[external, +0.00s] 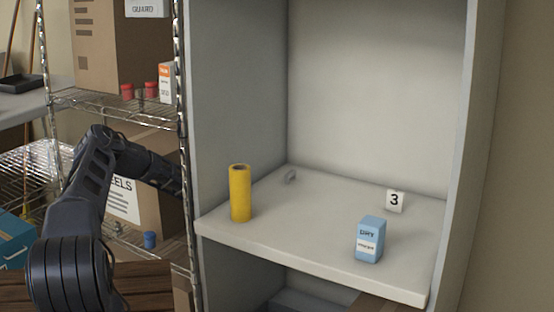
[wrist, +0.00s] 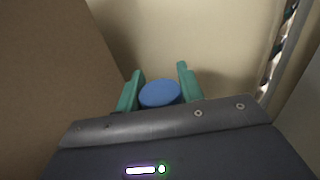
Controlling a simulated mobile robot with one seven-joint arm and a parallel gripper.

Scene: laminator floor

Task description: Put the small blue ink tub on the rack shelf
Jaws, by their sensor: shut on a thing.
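In the wrist view, my gripper (wrist: 160,78) has its two teal fingers on either side of a round blue tub (wrist: 160,94), shut on it. The tub's top faces the camera and its lower part is hidden. In the external view, my arm reaches right behind the rack post, and my gripper is hidden there. The wire rack (external: 100,104) stands at the left of that view. A small blue tub-like thing (external: 149,239) shows low on the rack; I cannot tell whether it is the held one.
Red tubs (external: 127,90) and a white-orange carton (external: 166,82) stand on the upper wire shelf. A brown box (wrist: 60,75) is close on the left in the wrist view, a metal post (wrist: 278,50) on the right. The grey cabinet shelf (external: 300,225) holds a yellow roll (external: 240,194) and a blue carton (external: 369,240).

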